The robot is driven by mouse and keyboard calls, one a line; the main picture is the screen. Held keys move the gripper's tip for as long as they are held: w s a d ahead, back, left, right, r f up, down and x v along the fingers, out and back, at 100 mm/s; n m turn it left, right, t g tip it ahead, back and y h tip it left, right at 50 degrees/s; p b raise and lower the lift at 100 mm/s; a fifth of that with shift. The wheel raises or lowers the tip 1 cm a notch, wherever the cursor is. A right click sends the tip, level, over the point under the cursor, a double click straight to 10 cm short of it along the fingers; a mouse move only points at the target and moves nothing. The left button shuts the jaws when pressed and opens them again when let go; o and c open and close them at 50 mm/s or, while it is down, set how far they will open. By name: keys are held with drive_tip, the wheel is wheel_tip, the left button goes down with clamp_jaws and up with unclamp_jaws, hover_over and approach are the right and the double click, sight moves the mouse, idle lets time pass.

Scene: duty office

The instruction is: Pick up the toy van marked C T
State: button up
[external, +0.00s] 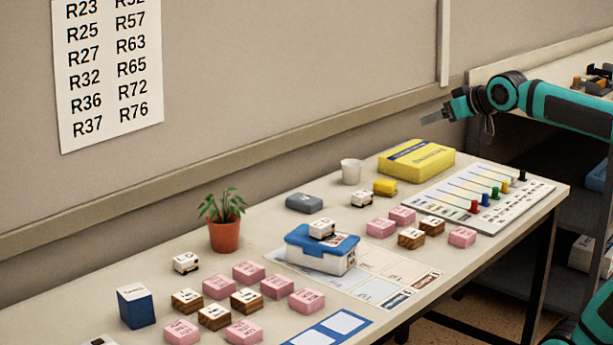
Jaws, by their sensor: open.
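Three small white toy vans show in the external view. One van (186,262) stands on the table at the left, near the plant. One van (321,228) sits on top of a blue-lidded white box (312,262). One van (362,198) stands toward the back, near a yellow block. Their markings are too small to read, so I cannot tell which is marked C T. My gripper (438,114) is open and empty, above the far right end of the table, well away from all three vans.
Pink blocks (277,286) and wood-sided blocks (187,301) stand in groups. A potted plant (224,236), blue box (136,306), grey item (304,202), white cup (351,171), yellow box (417,160) and slider board (478,197) also stand here. The wall runs behind the table.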

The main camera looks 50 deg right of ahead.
drive_tip(key=w+d+f+g, duration=0.1)
drive_tip(key=w+f+g, duration=0.15)
drive_tip(key=w, duration=0.45)
drive_tip(key=w+d+f+g, duration=0.1)
drive_tip(key=w+g, duration=0.2)
drive_tip(key=w, duration=0.4)
drive_tip(key=g, duration=0.7)
hover_over(362, 193)
drive_tip(key=shift+m, duration=0.4)
wheel_tip(362, 193, down, 20)
drive_tip(key=shift+s+a+f, duration=0.1)
drive_tip(key=shift+s+f, duration=0.05)
drive_tip(key=shift+f, duration=0.05)
drive_tip(key=shift+d+f, duration=0.2)
drive_tip(key=shift+f, duration=2.45)
drive_tip(key=c, duration=1)
drive_tip(key=shift+c, duration=0.2)
